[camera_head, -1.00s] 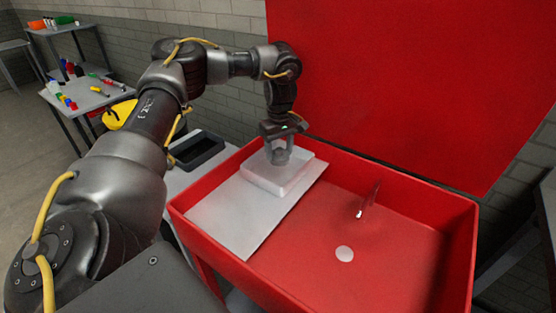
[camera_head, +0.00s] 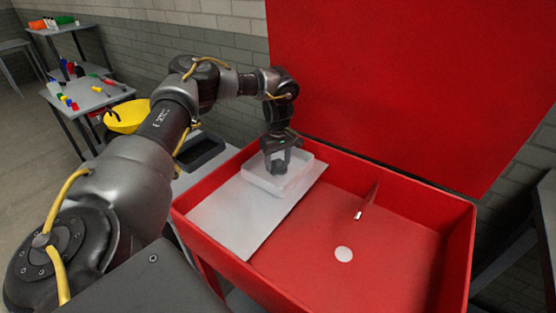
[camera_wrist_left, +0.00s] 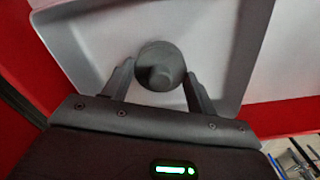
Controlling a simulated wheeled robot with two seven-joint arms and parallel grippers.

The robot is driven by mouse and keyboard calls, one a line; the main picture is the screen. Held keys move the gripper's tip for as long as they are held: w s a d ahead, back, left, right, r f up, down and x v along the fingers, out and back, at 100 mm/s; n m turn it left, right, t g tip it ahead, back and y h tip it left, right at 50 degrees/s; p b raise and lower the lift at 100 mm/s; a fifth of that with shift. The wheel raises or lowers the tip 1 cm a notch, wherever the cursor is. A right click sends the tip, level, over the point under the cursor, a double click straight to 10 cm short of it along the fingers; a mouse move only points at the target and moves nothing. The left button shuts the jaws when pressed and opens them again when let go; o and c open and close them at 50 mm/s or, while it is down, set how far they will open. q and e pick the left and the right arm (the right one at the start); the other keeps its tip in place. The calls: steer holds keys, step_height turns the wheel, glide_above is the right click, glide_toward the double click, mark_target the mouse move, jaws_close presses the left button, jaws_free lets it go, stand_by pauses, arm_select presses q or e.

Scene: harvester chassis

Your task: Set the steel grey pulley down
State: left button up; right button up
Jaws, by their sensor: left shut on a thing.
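My left gripper (camera_head: 277,163) points down over a white tray (camera_head: 262,184) in the red sink unit. It is shut on the steel grey pulley, which shows between the two fingers in the left wrist view (camera_wrist_left: 160,66) as a round grey piece. In the head view the pulley (camera_head: 279,167) is small and partly hidden by the fingers. It is inside the tray's outline, low over its floor; I cannot tell whether it touches the floor. My right gripper is not in view.
The tray sits on a pale board (camera_head: 235,218) across the left of the red sink (camera_head: 390,240). A tap (camera_head: 367,203) stands to the right. A dark bin (camera_head: 200,151) and a yellow container (camera_head: 127,117) are to the left. A red panel (camera_head: 420,80) rises behind.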

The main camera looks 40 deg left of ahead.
mark_target(278, 160)
arm_select(q)
steer(key=o, duration=1.3)
steer(key=shift+c, duration=0.2)
steer(key=shift+r, duration=0.4)
step_height(278, 160, up, 11)
steer(key=shift+r, duration=0.15)
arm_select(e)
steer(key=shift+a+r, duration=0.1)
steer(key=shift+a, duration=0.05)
